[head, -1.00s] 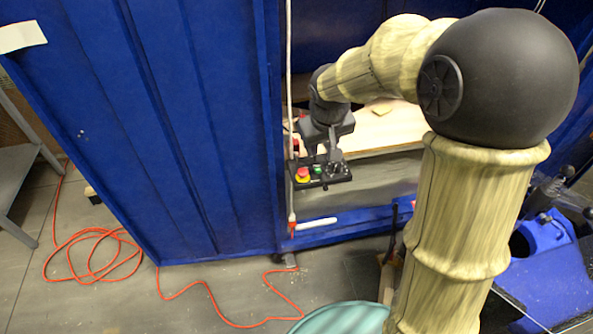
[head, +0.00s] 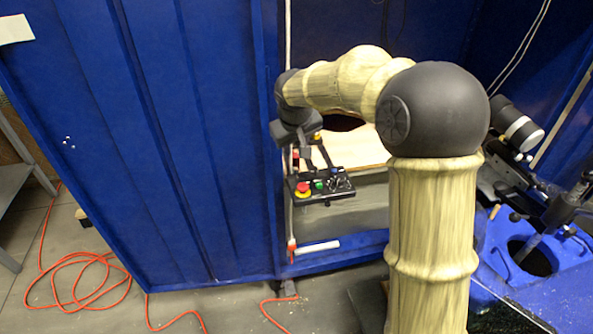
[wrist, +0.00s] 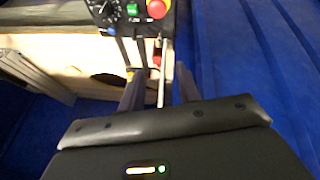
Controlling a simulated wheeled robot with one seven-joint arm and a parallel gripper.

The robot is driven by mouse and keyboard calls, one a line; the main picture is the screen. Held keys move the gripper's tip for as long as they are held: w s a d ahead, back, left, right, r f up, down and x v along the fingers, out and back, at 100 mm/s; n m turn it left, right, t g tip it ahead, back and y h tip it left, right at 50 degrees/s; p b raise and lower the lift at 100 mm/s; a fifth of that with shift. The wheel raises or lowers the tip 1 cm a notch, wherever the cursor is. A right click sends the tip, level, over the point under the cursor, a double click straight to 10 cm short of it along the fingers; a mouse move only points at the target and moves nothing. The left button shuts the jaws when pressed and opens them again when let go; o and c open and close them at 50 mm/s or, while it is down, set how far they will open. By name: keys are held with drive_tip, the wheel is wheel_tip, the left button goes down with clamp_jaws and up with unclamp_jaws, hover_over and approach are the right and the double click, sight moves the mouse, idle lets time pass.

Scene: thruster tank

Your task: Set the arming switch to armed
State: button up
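The black control box (head: 318,197) hangs at the edge of the blue cabinet opening. It carries a red stop button on a yellow base (head: 303,188), a green button (head: 319,185) and small switches (head: 340,180) at its right end. The wrist view shows the box (wrist: 146,18) at the top, with the switches (wrist: 105,10) at its upper left. I cannot tell which switch is the arming switch or how it is set. My gripper (head: 313,160) is open and empty, just behind and above the box; its fingers (wrist: 160,88) stand apart in the wrist view.
A blue cabinet panel (head: 150,140) stands close left of my gripper. A pale wooden surface (head: 355,148) lies behind the box. An orange cable (head: 75,265) lies on the floor. A blue machine (head: 530,240) stands at the right.

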sight(296, 171)
drive_tip(key=b+x, duration=0.2)
drive_tip(key=x, duration=1.4)
drive_tip(key=shift+f, duration=0.1)
clamp_jaws()
